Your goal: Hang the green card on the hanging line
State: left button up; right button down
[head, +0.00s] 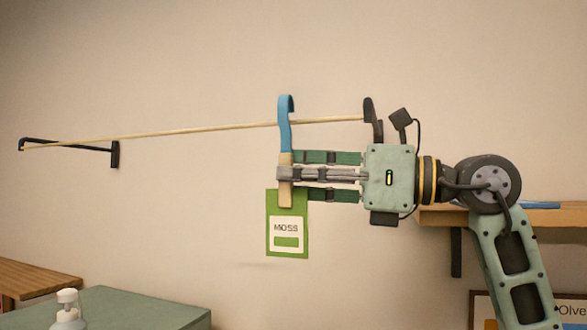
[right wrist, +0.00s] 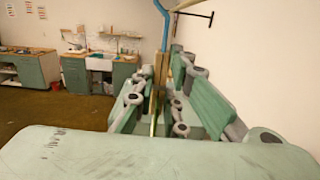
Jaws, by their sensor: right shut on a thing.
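The green card (head: 287,248), with a white label reading MOSS, hangs upright below a hanger with a wooden lower part and a blue hook (head: 286,125). My right gripper (head: 287,174) comes in from the right and is shut on the wooden part. In the right wrist view the fingers (right wrist: 160,95) close on it, with the blue hook (right wrist: 165,25) rising above. The hanging line (head: 200,130) is a pale cord running across the wall. The hook's curved top is above the line's height and its stem crosses the line in the picture; I cannot tell whether they touch. My left gripper is out of view.
Black brackets hold the line at the left (head: 115,153) and right (head: 372,118). A wooden shelf (head: 550,216) is at the right behind my arm. The wall around the card is clear.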

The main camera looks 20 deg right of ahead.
jog(key=shift+w+d+f+b, duration=0.35)
jog(key=shift+w+f, duration=0.15)
jog(key=shift+f, duration=0.1)
jog(key=shift+w+d+f+b, duration=0.35)
jog(key=shift+w+f, duration=0.15)
jog(key=shift+f, duration=0.1)
jog(key=c, duration=1.7)
grip_release()
jog(key=v, duration=1.2)
